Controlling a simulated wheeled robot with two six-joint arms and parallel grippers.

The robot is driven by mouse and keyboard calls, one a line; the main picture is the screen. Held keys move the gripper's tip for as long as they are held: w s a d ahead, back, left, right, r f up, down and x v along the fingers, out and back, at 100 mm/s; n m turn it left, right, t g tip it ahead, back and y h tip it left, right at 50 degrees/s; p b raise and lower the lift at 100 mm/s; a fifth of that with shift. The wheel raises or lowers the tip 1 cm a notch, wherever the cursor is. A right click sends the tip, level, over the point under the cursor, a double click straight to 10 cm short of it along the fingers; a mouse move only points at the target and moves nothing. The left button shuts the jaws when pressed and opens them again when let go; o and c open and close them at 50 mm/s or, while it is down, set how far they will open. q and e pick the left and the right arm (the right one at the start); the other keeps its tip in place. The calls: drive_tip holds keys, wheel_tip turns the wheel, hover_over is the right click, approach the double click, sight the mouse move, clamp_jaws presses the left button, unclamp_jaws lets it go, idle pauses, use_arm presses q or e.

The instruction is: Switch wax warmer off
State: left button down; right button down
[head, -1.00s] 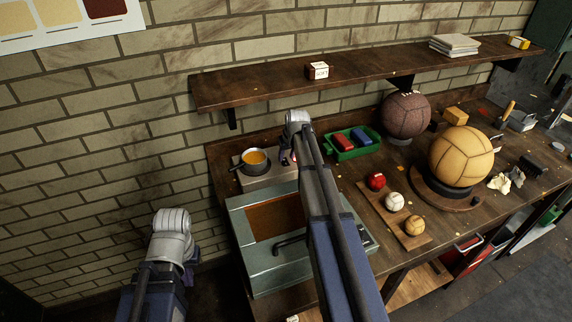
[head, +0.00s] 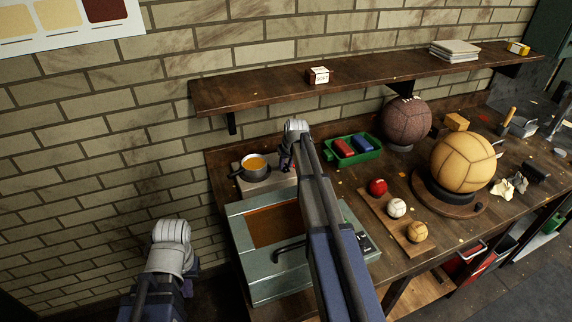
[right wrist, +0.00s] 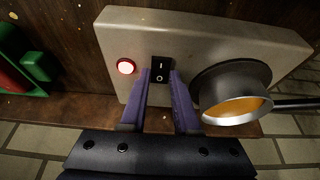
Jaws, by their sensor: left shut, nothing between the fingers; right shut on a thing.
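The wax warmer (right wrist: 215,38) is a grey box with a pot of orange wax (right wrist: 240,108) on it. It also shows on the bench in the head view (head: 262,186). Its black rocker switch (right wrist: 161,66) carries I and O marks, and a red lamp (right wrist: 126,66) beside it glows. My right gripper (right wrist: 161,78) has its purple fingertips at both sides of the switch, shut on it. In the head view my right gripper (head: 287,160) is at the warmer's right side, partly behind my arm. My left gripper (head: 190,283) is low at the left, shut and empty, away from the bench.
A green tray (head: 372,154) with red and blue blocks stands right of the warmer. A metal box with a handle (head: 240,228) is in front of it. Several balls, including a large tan one (head: 463,158), stand further right. A shelf (head: 240,98) runs above.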

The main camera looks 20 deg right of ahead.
drive_tip(key=shift+w, duration=0.1)
drive_tip(key=shift+w+d+r+g+p, duration=0.1)
drive_tip(key=shift+w+r+g+p, duration=0.25)
drive_tip(key=shift+g+p, duration=0.4)
drive_tip(key=shift+f+g, duration=0.25)
drive_tip(key=shift+g, duration=0.5)
drive_tip(key=c, duration=0.9)
unclamp_jaws()
